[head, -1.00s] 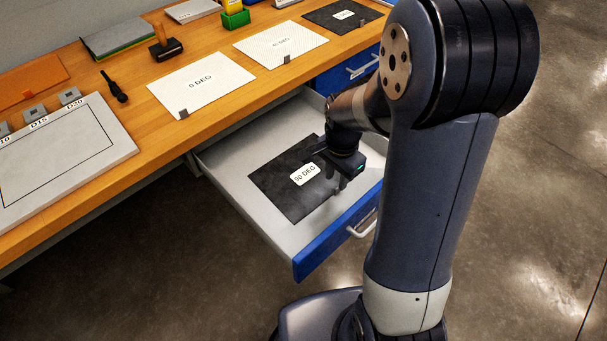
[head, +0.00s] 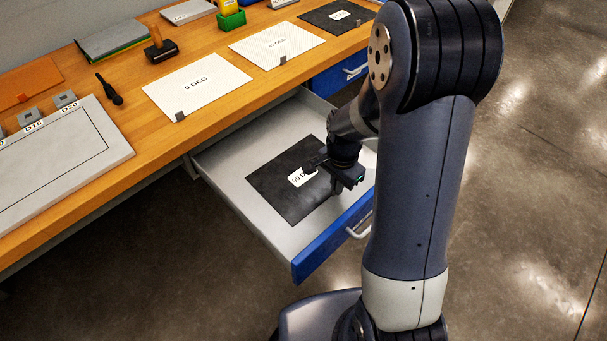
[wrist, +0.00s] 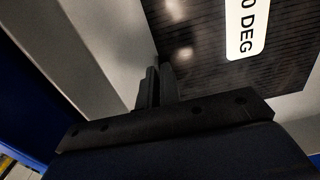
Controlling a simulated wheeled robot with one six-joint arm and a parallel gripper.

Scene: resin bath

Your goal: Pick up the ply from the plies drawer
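The ply is a flat black sheet (head: 268,183) with a white label that reads "90 DEG", partly hidden by my gripper. It lies in the open plies drawer (head: 225,160), which has a pale inside and a blue front. In the wrist view the ply (wrist: 200,35) fills the upper right, with its label cut off. My gripper (head: 336,190) is over the ply's right side, near the drawer front. In the wrist view its two fingers (wrist: 159,85) stand close together by a ply corner. I cannot tell whether they touch or pinch the ply.
The blue drawer front (head: 335,237) with its handle is close beside my gripper. The wooden bench (head: 130,125) above the drawer holds a white sheet marked "0 DEG" (head: 197,84), another white sheet (head: 277,44), and a grey framed plate (head: 60,150).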

